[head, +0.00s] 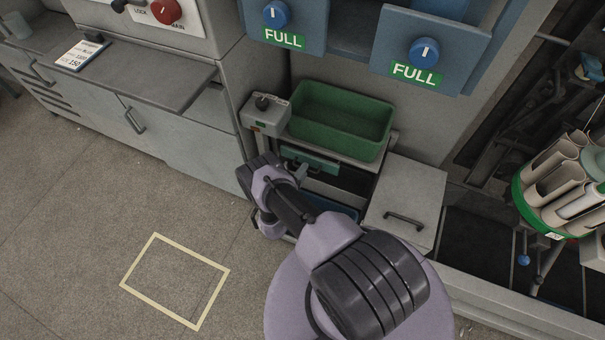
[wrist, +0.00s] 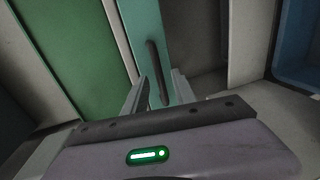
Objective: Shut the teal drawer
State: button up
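The teal drawer (head: 318,161) is under the green bin in the small cabinet, partly hidden by my arm. In the wrist view its teal front (wrist: 143,25) runs down the middle, with a dark bar handle (wrist: 157,72) on it. How far the drawer stands out is hard to tell. My gripper (head: 301,171) is close in front of the drawer front. In the wrist view my gripper's fingers (wrist: 162,82) are apart, either side of the handle's near end, with nothing clearly clamped. Contact with the handle cannot be told.
A green bin (head: 340,118) and a grey switch box (head: 265,113) sit on top of the cabinet. A blue drawer (head: 335,207) is lower down. A grey box with a handle (head: 405,205) stands at the right. Clear floor with a yellow outlined rectangle (head: 176,281) lies at the left.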

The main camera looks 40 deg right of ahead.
grip_shut()
dwell(1.3)
